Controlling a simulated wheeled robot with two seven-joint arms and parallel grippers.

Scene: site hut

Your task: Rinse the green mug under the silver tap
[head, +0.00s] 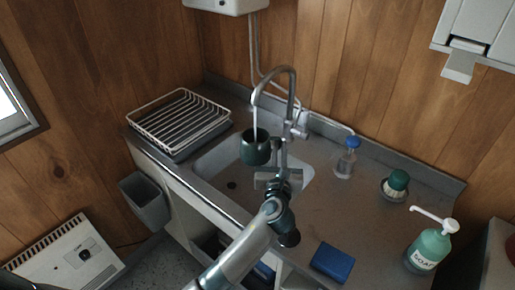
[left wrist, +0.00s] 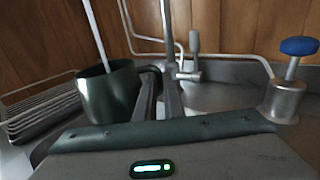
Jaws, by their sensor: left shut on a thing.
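The dark green mug (head: 254,151) hangs over the sink basin (head: 213,165), roughly upright, its mouth up. My left gripper (head: 268,176) is shut on the mug's handle; in the left wrist view the mug (left wrist: 110,98) stands left of my fingers (left wrist: 160,100), with the handle between them. The silver tap (head: 291,85) arches above, and a thin stream of water (head: 254,122) runs from its spout into the mug. The stream (left wrist: 95,35) also shows in the left wrist view. The inside of the mug is hidden. My right gripper is not in view.
A wire dish rack (head: 181,115) stands left of the sink. Right of it are a blue-topped dispenser (head: 346,158), a green-topped brush (head: 396,185), a soap bottle (head: 428,248) and a blue sponge (head: 332,262). The counter between them is clear. A grey bin (head: 145,202) hangs at the left end.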

